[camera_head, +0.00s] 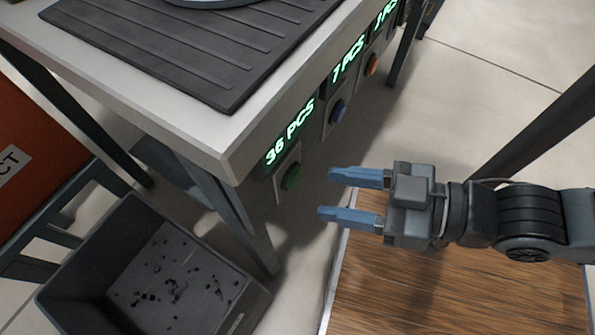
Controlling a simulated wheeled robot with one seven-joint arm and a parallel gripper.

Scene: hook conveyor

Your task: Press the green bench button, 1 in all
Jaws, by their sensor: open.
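The green button (291,176) sits in a pale square plate on the front face of the bench (205,132), below a lit green display reading "36 PCS" (289,133). My gripper (325,194) is to the right of the button, with its two blue fingers pointing left toward the bench front. The fingers are apart and nothing is between them. A gap shows between the fingertips and the button. The button is in full view.
A blue button (338,111) and an orange button (372,64) sit farther along the bench front. A black ribbed mat (190,50) lies on the bench. A dark bin (75,285) with small bits stands lower left, near an orange-red box (35,150).

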